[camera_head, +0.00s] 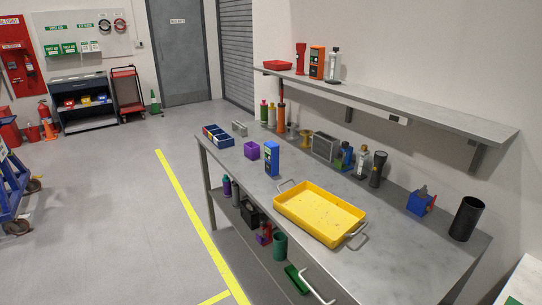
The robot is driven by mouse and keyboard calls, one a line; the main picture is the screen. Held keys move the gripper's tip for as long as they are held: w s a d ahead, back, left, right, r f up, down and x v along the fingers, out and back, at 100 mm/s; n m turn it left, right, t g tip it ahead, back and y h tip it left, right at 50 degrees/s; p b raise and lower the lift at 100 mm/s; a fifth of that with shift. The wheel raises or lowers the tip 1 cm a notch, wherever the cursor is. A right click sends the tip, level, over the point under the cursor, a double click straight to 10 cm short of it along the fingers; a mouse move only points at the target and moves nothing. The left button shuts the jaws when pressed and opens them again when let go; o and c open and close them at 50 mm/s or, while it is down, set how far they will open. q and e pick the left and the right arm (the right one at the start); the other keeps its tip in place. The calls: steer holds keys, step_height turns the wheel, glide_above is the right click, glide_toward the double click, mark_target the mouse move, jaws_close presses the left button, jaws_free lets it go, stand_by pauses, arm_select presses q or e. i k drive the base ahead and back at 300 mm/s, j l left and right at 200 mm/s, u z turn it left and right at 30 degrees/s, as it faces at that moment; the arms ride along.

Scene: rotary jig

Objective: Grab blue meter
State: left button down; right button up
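The blue meter (272,158) stands upright on the grey workbench (384,264), left of the yellow tray and near the bench's left side. It looks like a blue box with a darker panel on its front. Nothing touches it, and no gripper is near it. Neither of my grippers shows in this view.
A yellow tray (319,238) with metal handles lies right of the meter. A grey case (324,147) and bottles line the back. A wall shelf (400,99) overhangs the bench.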

mark_target(271, 148)
steer(key=i+j+z, duration=0.1)
steer(key=i+j, duration=0.15)
steer(key=i+j+z, duration=0.1)
steer(key=i+j, duration=0.15)
steer(key=j, duration=0.2)
steer(key=i+j, duration=0.25)
steer(key=j, duration=0.15)
steer(key=i+j+z, duration=0.15)
steer(key=j, duration=0.25)
steer(key=i+j+z, duration=0.1)
steer(key=i+j, duration=0.25)
steer(key=i+j+z, duration=0.1)
steer(key=j, duration=0.4)
steer(key=i+j+z, duration=0.1)
steer(key=i+j, duration=0.2)
steer(key=j, duration=0.15)
steer(key=i+j, duration=0.15)
steer(key=j, duration=0.3)
steer(key=z, duration=0.05)
